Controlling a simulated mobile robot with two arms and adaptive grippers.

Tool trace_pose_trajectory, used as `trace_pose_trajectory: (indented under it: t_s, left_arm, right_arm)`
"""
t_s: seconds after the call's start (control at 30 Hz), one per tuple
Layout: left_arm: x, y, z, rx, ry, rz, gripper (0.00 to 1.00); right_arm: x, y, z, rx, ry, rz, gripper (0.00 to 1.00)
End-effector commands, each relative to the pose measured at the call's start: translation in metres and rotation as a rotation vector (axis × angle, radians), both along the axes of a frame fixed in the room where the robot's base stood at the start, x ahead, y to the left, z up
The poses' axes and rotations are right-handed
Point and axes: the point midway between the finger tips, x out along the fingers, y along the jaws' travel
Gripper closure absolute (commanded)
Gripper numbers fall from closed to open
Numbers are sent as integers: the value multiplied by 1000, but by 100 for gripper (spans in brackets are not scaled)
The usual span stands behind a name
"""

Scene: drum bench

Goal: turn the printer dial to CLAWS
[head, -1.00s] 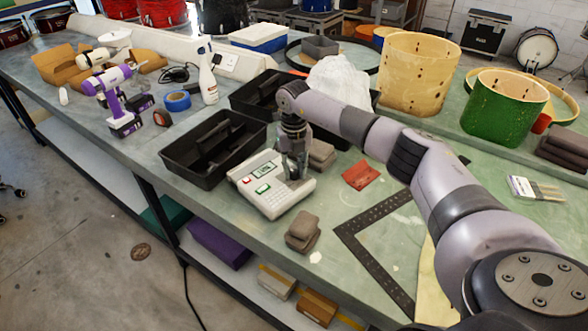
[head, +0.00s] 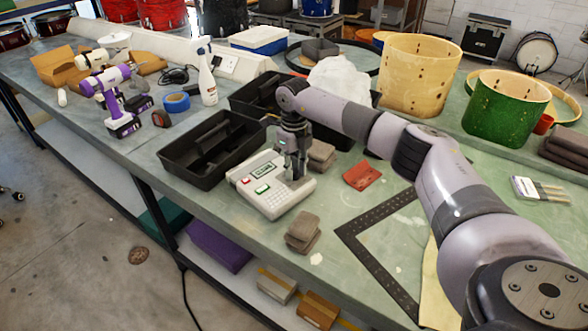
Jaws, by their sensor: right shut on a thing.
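The printer (head: 268,197) is a white label maker with a keypad, a red key, a green key and a small lit screen (head: 264,171). It lies on the bench beside the black tray. The screen's text is too small to read. My right gripper (head: 296,177) points down onto the printer's right side and is shut on the dial there. The dial itself is hidden by the fingers. My left gripper is not in view.
The black tray (head: 180,158) stands close to the printer's left. Grey sanding blocks (head: 303,233) lie in front, with more behind the gripper. A red cloth (head: 362,175) and a black metal square (head: 375,263) lie to the right. A green drum shell (head: 505,108) stands farther right.

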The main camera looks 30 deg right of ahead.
Motion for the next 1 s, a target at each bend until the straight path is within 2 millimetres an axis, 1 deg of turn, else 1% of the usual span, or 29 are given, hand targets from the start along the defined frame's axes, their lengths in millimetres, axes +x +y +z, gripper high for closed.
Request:
trace_pose_trajectory:
  t_s: [0.37,0.4,0.7,1.0]
  left_arm:
    - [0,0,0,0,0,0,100]
    - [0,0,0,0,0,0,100]
    - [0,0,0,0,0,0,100]
    - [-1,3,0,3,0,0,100]
  right_arm:
    - [1,-1,1,-1,-2,4,100]
    - [1,-1,1,-1,-2,4,76]
    - [0,0,1,-1,-1,4,56]
    - [0,0,1,0,-1,5,56]
